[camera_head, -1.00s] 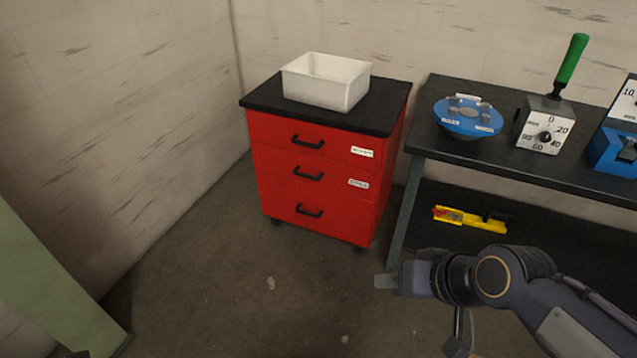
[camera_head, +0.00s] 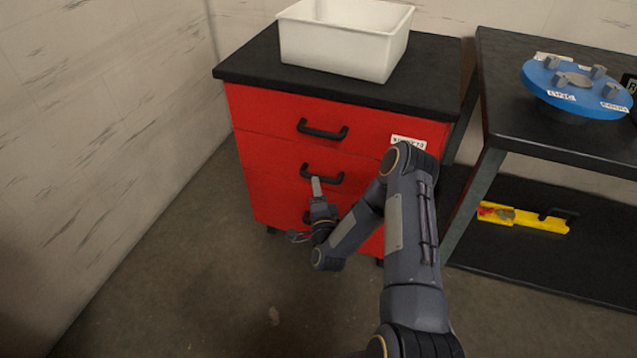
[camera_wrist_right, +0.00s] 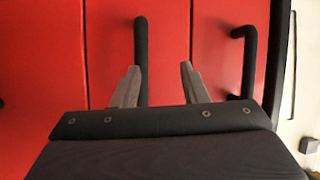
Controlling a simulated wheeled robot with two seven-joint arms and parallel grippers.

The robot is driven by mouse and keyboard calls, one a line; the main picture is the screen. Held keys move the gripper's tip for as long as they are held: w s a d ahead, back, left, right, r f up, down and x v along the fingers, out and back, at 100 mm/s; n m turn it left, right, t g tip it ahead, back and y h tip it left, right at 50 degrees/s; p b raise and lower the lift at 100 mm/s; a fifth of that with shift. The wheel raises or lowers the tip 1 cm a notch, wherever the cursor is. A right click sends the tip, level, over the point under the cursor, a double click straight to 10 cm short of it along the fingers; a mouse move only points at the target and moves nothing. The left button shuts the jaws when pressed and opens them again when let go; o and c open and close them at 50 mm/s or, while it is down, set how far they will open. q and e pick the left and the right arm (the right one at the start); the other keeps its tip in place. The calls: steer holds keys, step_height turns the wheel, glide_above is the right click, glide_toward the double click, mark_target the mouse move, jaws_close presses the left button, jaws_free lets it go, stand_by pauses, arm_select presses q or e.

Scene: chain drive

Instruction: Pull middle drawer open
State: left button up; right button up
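The red cabinet (camera_head: 262,180) has three drawers with black handles, all appearing shut. The middle drawer's handle (camera_head: 322,174) is at my right gripper's fingertips (camera_head: 316,186). In the right wrist view, turned sideways, the middle handle (camera_wrist_right: 141,50) is a dark bar lying between the open fingers (camera_wrist_right: 160,72), close to the left one. I cannot tell whether that finger touches it. The top drawer's handle (camera_wrist_right: 248,62) is to the right, outside the fingers. My right forearm hides part of the cabinet's right side and most of the bottom handle. My left gripper is not in view.
A white tray (camera_head: 340,42) stands on the cabinet's black top (camera_head: 250,62). To the right is a black bench (camera_head: 530,120) with a blue round fixture (camera_head: 550,82) and a yellow tool (camera_head: 525,218) on its lower shelf. The floor in front of the cabinet is clear.

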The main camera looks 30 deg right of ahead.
mark_target(319, 176)
steer(key=shift+m+h, duration=0.9)
steer(key=w+d, duration=0.1)
steer(key=w+d+f, duration=0.1)
steer(key=w, duration=0.1)
steer(key=w+d+b, duration=0.1)
steer(key=w, duration=0.1)
steer(key=shift+w+d+f, duration=0.25)
steer(key=shift+d+f, duration=0.1)
steer(key=shift+d, duration=0.05)
steer(key=shift+c, duration=0.2)
jaws_close()
